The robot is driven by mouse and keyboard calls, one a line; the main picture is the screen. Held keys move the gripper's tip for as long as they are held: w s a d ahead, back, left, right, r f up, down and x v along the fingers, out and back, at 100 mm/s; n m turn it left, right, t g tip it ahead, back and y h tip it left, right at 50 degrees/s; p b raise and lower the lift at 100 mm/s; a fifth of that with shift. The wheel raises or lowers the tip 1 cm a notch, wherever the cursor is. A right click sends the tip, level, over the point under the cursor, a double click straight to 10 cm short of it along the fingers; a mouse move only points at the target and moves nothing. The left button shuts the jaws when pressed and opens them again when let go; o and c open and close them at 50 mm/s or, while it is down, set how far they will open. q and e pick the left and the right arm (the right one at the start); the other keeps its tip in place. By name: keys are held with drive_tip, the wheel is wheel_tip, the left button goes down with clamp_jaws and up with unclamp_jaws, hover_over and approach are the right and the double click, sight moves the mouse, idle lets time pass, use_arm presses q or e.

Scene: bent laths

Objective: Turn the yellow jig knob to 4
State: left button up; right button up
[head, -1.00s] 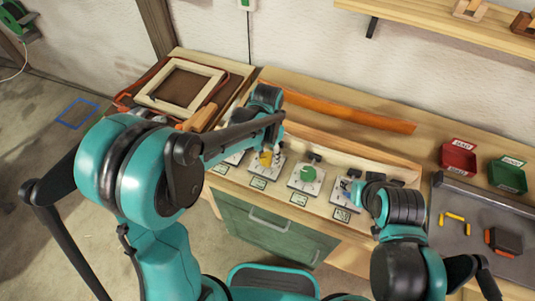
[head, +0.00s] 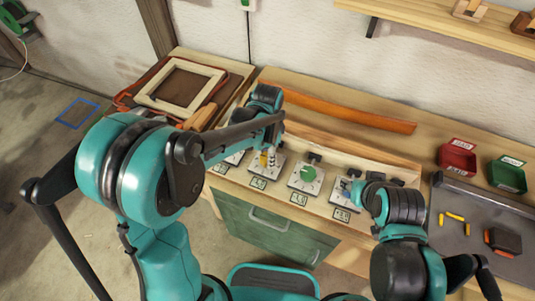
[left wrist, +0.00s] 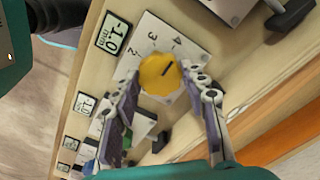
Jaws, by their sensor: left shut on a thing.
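The yellow knob (left wrist: 158,76) sits on a white dial plate (left wrist: 150,32) in the left wrist view. The numbers 2, 3 and 4 show beside it. Its black pointer line slants up and right, to the right of the 4. My left gripper (left wrist: 161,72) is shut on the knob, one finger on each side. In the head view the knob (head: 263,160) is partly hidden by my left gripper (head: 269,157). My right gripper (head: 350,186) is at the rightmost dial plate (head: 342,196); its fingers are too small to read.
A green knob (head: 307,174) sits on the plate to the right. A small display (left wrist: 114,35) beside the yellow knob's plate reads -1.0 mm. An orange lath (head: 345,108) lies behind. Red (head: 459,158) and green (head: 508,176) bins stand at the right.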

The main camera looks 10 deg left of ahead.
use_arm(q)
drive_tip(key=o, duration=1.2)
drive_tip(key=shift+c, duration=0.2)
wheel_tip(320, 180, up, 12)
drive_tip(key=s+a+f+n+t+b, duration=0.1)
drive_tip(key=s+a+f+n+t, duration=0.1)
drive_tip(key=s+a+n+t, duration=0.5)
drive_tip(key=s+a+n, duration=0.4)
drive_tip(key=s+n, duration=0.1)
drive_tip(key=s, duration=0.1)
drive_tip(key=shift+f, duration=0.4)
